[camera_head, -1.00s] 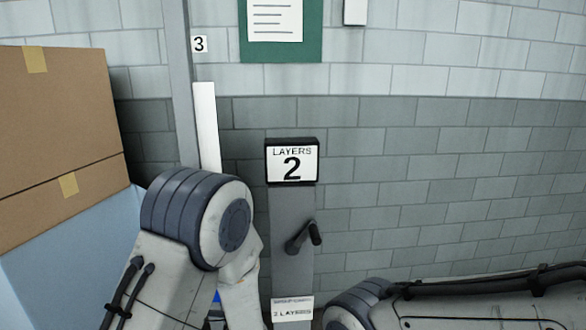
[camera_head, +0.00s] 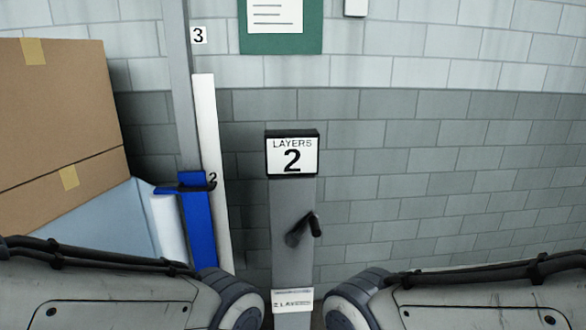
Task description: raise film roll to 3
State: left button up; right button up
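A white upright cylinder (camera_head: 168,228), which looks like the film roll, stands at the left beside a blue carriage (camera_head: 199,225) on a grey mast (camera_head: 178,90). The carriage top is level with a "2" mark (camera_head: 212,181) on the mast. A "3" mark (camera_head: 198,35) is higher up. A tall white strip (camera_head: 209,140) stands along the mast's right side. Only links of my two arms show at the lower left and lower right. Neither gripper is in view. The lower parts of the carriage and roll are hidden by my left arm.
A grey post (camera_head: 293,205) with a "LAYERS 2" sign (camera_head: 292,154) and a dark crank handle (camera_head: 304,231) stands in the middle. Brown boxes (camera_head: 65,130) over a light blue surface (camera_head: 100,225) fill the left. A grey block wall (camera_head: 450,160) is behind.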

aim_at(193, 189)
jog(key=k, duration=0.45)
jog(key=z, duration=0.35)
jog(key=i, duration=0.7)
jog(key=u, duration=0.6)
jog(key=i, duration=0.55)
jog(key=u, duration=0.5)
